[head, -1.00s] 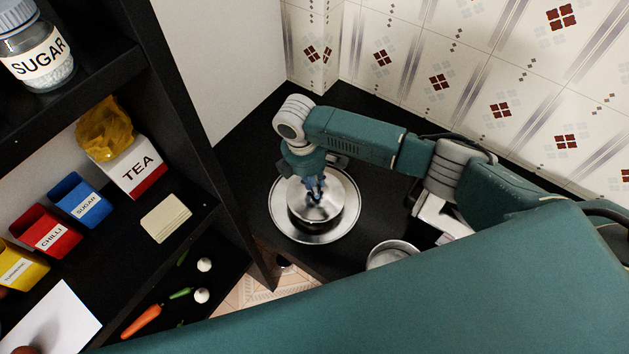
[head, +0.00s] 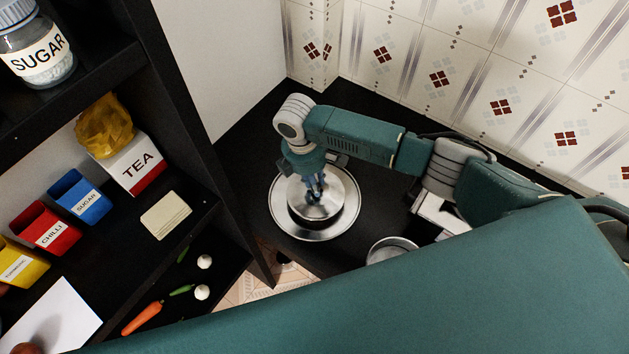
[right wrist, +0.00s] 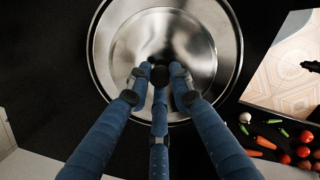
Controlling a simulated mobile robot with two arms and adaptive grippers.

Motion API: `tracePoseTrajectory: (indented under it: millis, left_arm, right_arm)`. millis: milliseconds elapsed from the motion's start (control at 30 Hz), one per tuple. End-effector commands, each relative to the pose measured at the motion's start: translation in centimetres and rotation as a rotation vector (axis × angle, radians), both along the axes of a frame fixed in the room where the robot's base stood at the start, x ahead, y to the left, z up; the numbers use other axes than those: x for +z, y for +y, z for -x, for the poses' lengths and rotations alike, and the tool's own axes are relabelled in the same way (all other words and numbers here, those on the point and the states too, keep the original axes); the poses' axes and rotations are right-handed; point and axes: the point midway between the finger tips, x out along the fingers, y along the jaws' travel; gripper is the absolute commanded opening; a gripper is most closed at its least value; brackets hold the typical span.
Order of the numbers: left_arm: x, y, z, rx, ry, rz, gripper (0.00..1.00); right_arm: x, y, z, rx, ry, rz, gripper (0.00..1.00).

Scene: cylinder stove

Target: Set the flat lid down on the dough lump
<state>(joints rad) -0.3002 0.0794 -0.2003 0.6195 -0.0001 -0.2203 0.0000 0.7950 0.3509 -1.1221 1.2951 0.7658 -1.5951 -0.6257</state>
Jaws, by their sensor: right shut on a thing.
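The flat lid (head: 338,198) is a shiny silver disc with a small black knob, shown in the right wrist view (right wrist: 200,45). My right gripper (head: 316,203) points down and is shut on the lid's knob; its blue fingers close around it in the right wrist view (right wrist: 160,76). The lid is over the middle of a wider shiny round dish (head: 287,228), whose rim shows all around. The dough lump is not visible; the lid may hide it. I cannot tell whether the lid touches anything below. My left gripper is not in view.
A metal pot (head: 392,247) stands right of the dish on the black counter (head: 250,130). A black shelf to the left holds a sugar jar (head: 38,48), a tea box (head: 135,163), coloured boxes and vegetables. A tiled wall (head: 450,60) rises behind.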

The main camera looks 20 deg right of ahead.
Motion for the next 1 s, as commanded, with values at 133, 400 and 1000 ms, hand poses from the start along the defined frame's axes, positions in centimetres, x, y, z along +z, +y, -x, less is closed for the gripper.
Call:
tracePoseTrajectory:
  millis: [133, 400, 1000]
  left_arm:
    - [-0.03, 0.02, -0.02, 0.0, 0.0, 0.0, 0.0]
    - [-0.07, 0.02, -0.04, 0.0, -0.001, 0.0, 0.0]
    - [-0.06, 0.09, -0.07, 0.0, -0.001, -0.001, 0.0]
  right_arm:
    - [-0.18, 0.02, -0.01, 0.0, 0.0, 0.0, 0.0]
    - [-0.46, 0.03, 0.0, 0.001, 0.0, 0.0, 0.0]
    - [-0.53, 0.02, 0.05, 0.001, 0.001, 0.0, 0.43]
